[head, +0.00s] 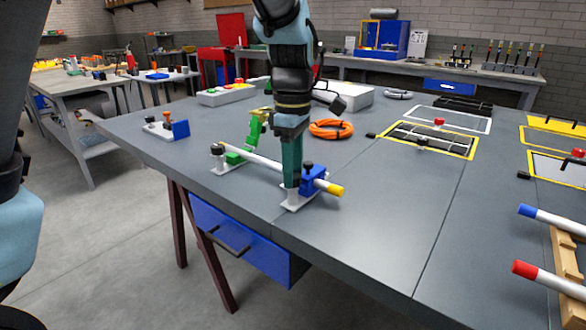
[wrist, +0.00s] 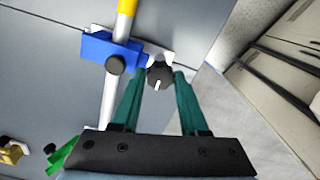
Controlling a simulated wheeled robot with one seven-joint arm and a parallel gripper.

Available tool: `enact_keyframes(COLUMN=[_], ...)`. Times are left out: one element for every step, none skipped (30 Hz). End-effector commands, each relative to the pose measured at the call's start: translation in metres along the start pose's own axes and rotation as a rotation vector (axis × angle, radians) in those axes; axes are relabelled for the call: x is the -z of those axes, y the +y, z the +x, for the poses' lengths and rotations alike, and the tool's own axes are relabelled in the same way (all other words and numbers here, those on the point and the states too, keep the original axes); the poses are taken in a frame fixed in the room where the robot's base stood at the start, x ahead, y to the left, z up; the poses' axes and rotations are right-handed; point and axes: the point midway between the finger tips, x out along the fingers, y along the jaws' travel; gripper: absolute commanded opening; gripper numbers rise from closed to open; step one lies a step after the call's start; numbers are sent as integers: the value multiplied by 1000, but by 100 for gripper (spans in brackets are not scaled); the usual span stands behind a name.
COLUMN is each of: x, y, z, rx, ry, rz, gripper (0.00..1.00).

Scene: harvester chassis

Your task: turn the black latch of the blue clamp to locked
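The blue clamp (head: 313,181) stands on a white base plate near the table's front edge and holds a white rod with a yellow end (head: 335,190). In the wrist view the blue clamp (wrist: 98,47) has a round black knob (wrist: 115,65) on it. Beside it, a round black latch (wrist: 158,80) with a white line lies between my fingertips. My gripper (head: 291,184) points down at the clamp. The wrist view shows its two green fingers (wrist: 158,72) apart, one on each side of the latch. Whether they touch it, I cannot tell. The head view hides the latch behind my fingers.
A green clamp (head: 237,157) holds the rod's other end. An orange cable coil (head: 331,129) lies behind my gripper. A small fixture with a blue block (head: 180,129) stands at left. Red- and blue-tipped rods (head: 552,280) lie at right. The table front right of the clamp is clear.

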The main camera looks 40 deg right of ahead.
Motion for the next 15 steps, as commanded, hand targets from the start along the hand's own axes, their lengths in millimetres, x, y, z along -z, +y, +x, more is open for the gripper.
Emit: enact_keyframes(x=[0,0,0,0,0,0,0,0,0,0,0,0,0,0,0], y=[0,0,0,0,0,0,0,0,0,0,0,0,0,0,0], z=[0,0,0,0,0,0,0,0,0,0,0,0,0,0,-1], rx=[0,0,0,0,0,0,0,0,0,0,0,0,0,0,0], ry=[0,0,0,0,0,0,0,0,0,0,0,0,0,0,0], rz=[0,0,0,0,0,0,0,0,0,0,0,1,1,3,6], gripper=[23,20,16,12,9,4,1,0,0,0,0,0,0,0,0])
